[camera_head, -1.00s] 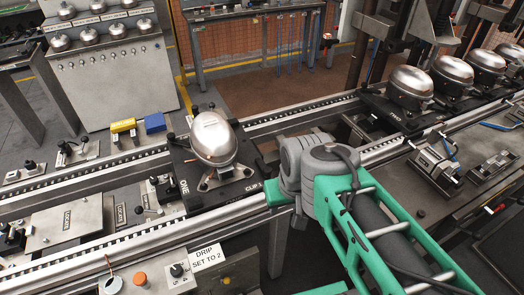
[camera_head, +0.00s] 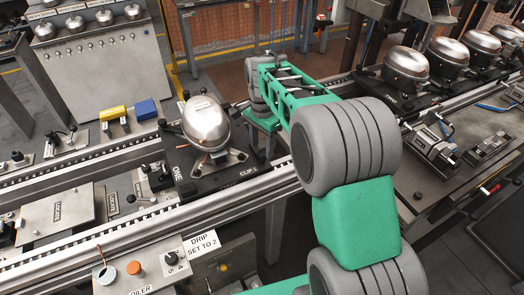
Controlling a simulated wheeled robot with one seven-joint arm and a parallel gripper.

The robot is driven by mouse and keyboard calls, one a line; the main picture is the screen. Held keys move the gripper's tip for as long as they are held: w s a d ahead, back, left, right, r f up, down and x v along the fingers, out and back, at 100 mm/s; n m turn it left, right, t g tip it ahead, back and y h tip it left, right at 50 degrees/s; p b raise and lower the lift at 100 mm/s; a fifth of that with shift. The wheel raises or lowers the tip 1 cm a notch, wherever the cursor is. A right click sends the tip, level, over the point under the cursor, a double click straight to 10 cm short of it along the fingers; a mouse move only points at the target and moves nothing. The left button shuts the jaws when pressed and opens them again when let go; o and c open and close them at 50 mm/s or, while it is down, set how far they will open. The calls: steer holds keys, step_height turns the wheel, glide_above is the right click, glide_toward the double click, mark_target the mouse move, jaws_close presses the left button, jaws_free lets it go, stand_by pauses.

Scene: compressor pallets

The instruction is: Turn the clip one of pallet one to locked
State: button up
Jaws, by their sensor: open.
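Pallet one (camera_head: 207,186) is a dark plate marked ONE on the rail line at centre left. It bears a shiny domed compressor (camera_head: 206,122) on a metal bracket. The CLIP 1 label (camera_head: 248,171) is on the pallet's front right edge. Clip one (camera_head: 238,155) seems to be the small metal part just behind that label; its turn position is too small to tell. My gripper (camera_head: 236,105) shows small and dark at the end of my arm, right of the compressor and above the pallet's far right side. It is open; its fingertips are hard to make out.
Pallet two (camera_head: 403,92) carries another compressor farther right. The rail (camera_head: 100,175) runs beside pallet one. A control panel with an orange button (camera_head: 134,268) and a DRIP SET TO 2 sign (camera_head: 203,243) stands in front. Yellow and blue blocks (camera_head: 146,110) lie behind left.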

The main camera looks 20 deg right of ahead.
mark_target(262, 153)
steer(key=shift+f, duration=1.5)
steer(key=shift+c, duration=0.3)
jaws_close()
